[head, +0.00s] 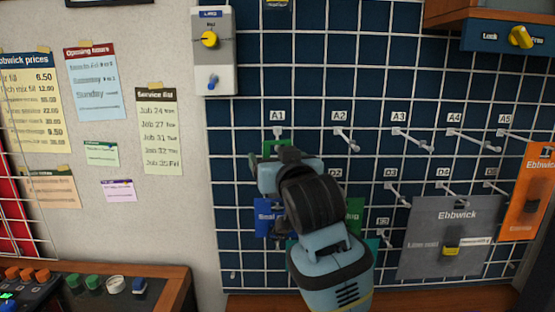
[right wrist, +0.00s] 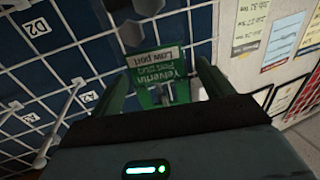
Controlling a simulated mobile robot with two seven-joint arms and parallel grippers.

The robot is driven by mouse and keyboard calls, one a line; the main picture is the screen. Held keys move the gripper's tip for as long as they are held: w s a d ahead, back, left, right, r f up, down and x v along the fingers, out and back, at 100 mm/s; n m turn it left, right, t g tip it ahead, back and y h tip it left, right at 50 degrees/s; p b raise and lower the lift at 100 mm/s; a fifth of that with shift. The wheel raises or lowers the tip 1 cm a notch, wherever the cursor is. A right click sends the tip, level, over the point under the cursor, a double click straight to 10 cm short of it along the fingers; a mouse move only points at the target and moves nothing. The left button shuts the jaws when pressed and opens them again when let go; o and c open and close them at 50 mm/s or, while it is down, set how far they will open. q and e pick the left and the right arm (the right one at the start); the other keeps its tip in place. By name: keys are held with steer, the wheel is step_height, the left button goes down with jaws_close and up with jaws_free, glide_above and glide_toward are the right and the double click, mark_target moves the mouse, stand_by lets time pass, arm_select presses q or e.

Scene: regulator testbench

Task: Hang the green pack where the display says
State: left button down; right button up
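The green pack (right wrist: 165,72) shows in the right wrist view, its label upside down, with text that seems to include "Low port". In the head view a bit of green (head: 274,147) shows below label A1, mostly hidden behind my right gripper. My right gripper (head: 280,165) is up against the grid wall there. In the wrist view its fingers (right wrist: 163,85) stand wide apart on either side of the pack, with gaps beside its narrow part. Whether the pack touches a hook is hidden. My left gripper is not in view. No readable display shows.
Hooks A2 (head: 347,142), A3 (head: 412,141) and A4 (head: 477,143) look empty. A grey Ebbwick pack (head: 425,230) and an orange pack (head: 525,200) hang at the right. Blue and green packs are partly behind my arm. A switch box (head: 213,75) is at upper left.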

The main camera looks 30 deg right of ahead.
steer(key=v, duration=0.7)
steer(key=shift+s, duration=0.4)
steer(key=shift+a, duration=0.15)
